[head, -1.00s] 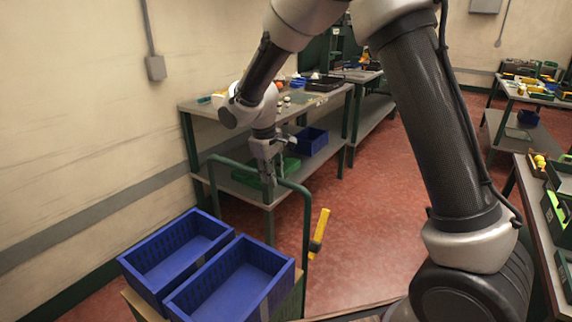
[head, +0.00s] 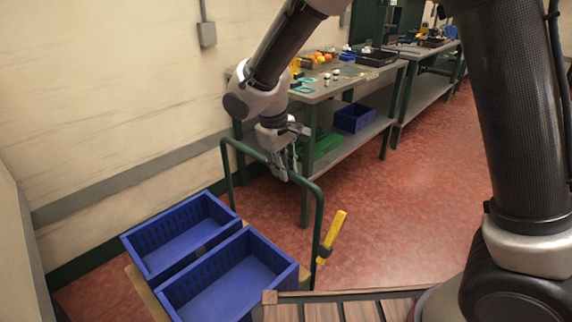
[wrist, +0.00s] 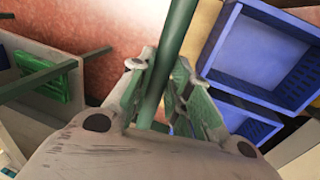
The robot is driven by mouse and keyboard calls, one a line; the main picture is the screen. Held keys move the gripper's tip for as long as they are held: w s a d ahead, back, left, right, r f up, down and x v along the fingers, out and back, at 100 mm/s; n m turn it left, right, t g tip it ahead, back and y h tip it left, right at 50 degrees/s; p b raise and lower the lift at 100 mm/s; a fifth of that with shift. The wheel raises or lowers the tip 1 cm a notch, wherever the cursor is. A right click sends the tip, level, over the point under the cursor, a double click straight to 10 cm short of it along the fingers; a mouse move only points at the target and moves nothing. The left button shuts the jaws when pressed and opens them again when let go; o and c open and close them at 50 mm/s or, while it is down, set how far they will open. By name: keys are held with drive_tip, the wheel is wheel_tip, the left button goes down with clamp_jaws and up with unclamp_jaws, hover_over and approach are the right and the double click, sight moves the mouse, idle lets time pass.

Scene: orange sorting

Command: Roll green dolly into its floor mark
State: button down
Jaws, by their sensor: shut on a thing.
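The green dolly's tube handle (head: 319,222) stands upright at the dolly's back end, in the lower left of the head view. Its deck (head: 137,283) is mostly covered by two blue crates. My gripper (head: 284,172) is shut on the handle's top bar. In the wrist view the green bar (wrist: 164,75) runs between the two fingers (wrist: 155,95). No floor mark shows in either view.
Two empty blue crates, a far one (head: 150,236) and a near one (head: 167,291), ride on the dolly. A green-legged workbench (head: 309,97) stands behind it. A yellow-handled item (head: 337,225) is beside the handle. Red floor (head: 415,190) is open to the right.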

drive_tip(key=shift+s+a, duration=0.15)
drive_tip(key=c, duration=1.3)
unclamp_jaws()
drive_tip(key=shift+s+a, duration=0.1)
drive_tip(key=shift+a, duration=0.05)
drive_tip(key=shift+r, duration=0.1)
drive_tip(key=r, duration=0.4)
drive_tip(key=s+a+r, duration=0.1)
drive_tip(key=r, duration=0.6)
drive_tip(key=shift+s+a+r, duration=0.25)
drive_tip(key=shift+r, duration=0.05)
